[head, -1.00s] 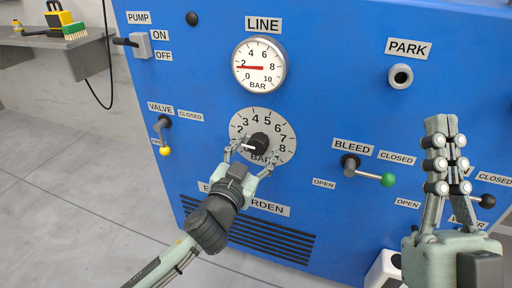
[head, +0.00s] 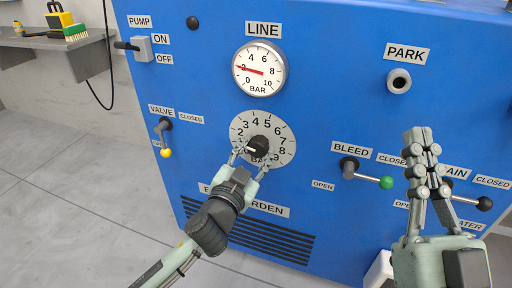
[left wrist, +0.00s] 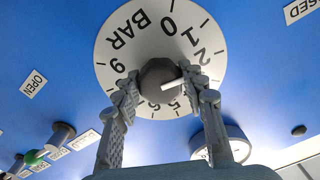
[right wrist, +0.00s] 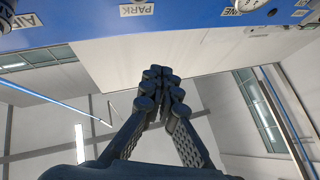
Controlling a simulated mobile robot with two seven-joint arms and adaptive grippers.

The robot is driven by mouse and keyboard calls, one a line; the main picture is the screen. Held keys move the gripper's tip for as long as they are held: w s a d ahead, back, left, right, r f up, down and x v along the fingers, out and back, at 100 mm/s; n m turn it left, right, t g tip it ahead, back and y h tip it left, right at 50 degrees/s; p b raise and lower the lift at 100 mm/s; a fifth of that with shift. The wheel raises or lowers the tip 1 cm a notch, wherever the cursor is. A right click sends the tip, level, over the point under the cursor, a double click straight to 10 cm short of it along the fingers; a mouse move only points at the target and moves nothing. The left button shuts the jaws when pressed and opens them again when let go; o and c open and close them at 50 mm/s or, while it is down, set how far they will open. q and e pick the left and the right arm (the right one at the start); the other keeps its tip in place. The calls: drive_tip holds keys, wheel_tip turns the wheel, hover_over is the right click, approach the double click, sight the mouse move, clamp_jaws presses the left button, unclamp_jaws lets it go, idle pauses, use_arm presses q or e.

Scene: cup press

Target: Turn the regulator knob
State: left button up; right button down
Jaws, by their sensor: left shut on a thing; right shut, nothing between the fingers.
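The regulator knob (head: 259,144) is a dark round knob with a white pointer, at the centre of a pale numbered dial (head: 283,134) on the blue panel. In the head view the pointer faces left. My left gripper (head: 254,156) is shut on the knob from below, one finger on each side. The left wrist view shows the knob (left wrist: 159,84) between the fingertips (left wrist: 164,92), which cover part of the dial's numbers. My right gripper (head: 424,151) is shut and empty, raised in front of the panel's right side.
The line gauge (head: 262,58) above the dial has its red needle near 2. The valve lever (head: 162,138) is left of the dial. The green-tipped bleed lever (head: 369,177) and a black-tipped lever (head: 470,200) are to the right, the latter near my right gripper.

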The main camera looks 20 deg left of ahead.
use_arm(q)
drive_tip(key=m+p, duration=0.2)
drive_tip(key=m, duration=0.1)
drive_tip(key=shift+r+m, duration=0.15)
drive_tip(key=shift+m, duration=0.25)
drive_tip(key=m+p, duration=0.1)
drive_tip(key=m, duration=0.1)
drive_tip(key=shift+m, duration=0.3)
use_arm(e)
drive_tip(key=w+f+g+h, duration=0.3)
drive_tip(key=f+g, duration=0.3)
drive_tip(key=f, duration=0.4)
use_arm(q)
drive_tip(key=m+p, duration=0.1)
drive_tip(key=m, duration=0.1)
drive_tip(key=shift+m, duration=0.3)
drive_tip(key=m+p, duration=0.1)
drive_tip(key=m, duration=0.2)
drive_tip(key=shift+m+p, duration=0.3)
use_arm(e)
drive_tip(key=s+d+f+g+h, duration=0.2)
drive_tip(key=d+f+g, duration=0.4)
drive_tip(key=f, duration=0.6)
drive_tip(key=shift+s+d+g+h, duration=0.4)
drive_tip(key=shift+d+h, duration=0.5)
drive_tip(key=shift+d, duration=0.45)
use_arm(q)
drive_tip(key=o, duration=1.1)
drive_tip(key=shift+o, duration=0.2)
